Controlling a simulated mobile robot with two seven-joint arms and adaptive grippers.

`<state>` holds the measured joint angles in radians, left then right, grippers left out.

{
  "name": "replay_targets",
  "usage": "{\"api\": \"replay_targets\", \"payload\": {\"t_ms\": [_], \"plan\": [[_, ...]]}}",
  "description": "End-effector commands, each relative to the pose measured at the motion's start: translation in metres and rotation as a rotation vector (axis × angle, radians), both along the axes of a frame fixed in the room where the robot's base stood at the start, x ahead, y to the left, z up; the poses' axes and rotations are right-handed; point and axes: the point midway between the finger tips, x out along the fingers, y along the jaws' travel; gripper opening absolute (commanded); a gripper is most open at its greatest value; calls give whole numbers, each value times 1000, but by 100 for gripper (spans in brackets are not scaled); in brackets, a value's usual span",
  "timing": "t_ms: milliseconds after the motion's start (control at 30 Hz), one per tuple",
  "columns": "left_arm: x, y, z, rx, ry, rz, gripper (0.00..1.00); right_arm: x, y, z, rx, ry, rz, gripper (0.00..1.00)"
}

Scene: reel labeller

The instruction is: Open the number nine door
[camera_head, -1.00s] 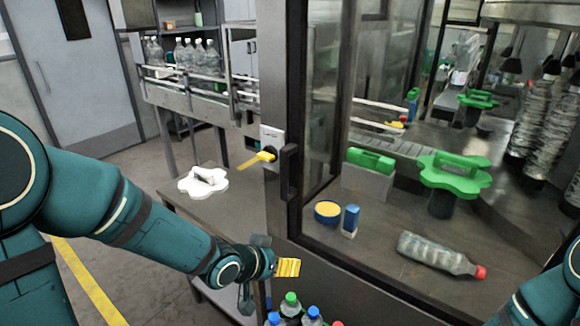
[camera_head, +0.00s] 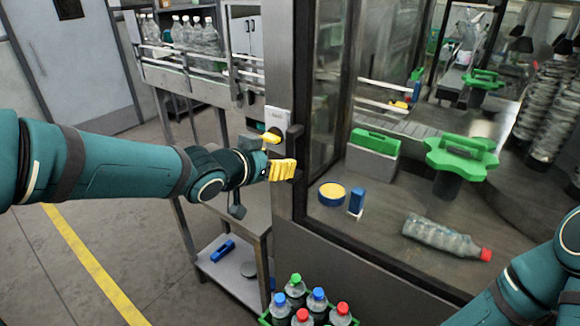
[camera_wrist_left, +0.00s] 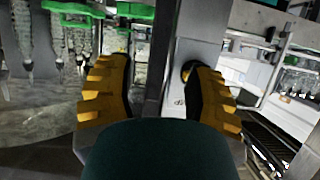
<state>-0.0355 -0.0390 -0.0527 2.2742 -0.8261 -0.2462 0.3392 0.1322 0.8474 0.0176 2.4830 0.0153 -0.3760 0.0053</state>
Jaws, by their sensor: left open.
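The machine's glass door (camera_head: 325,100) has a dark frame and looks closed. Its black vertical handle (camera_head: 294,136) is at the frame's left edge. My right gripper is out of view.
Behind the glass are green star-shaped parts (camera_head: 460,157), a lying bottle with a red cap (camera_head: 440,236) and a yellow-topped tin (camera_head: 332,193). A green crate of bottles (camera_head: 265,320) stands below the door. A small side table's lower shelf (camera_head: 235,275) is left.

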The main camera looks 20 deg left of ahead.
Motion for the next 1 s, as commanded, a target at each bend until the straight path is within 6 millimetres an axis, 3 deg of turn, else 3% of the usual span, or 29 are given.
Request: {"api": "replay_targets", "payload": {"t_ms": [100,333,767,800,933,1000], "plan": [[21,-8,-13,0,2,-3,53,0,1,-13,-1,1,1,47],[46,-18,-21,-1,0,-2,53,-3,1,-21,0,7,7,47],[54,-20,-23,0,0,-1,53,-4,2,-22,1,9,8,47],[54,-20,-23,0,0,-1,48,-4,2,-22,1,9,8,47],[54,-20,-23,0,0,-1,3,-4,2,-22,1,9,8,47],[54,-20,-24,0,0,-1,0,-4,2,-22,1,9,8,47]]}}
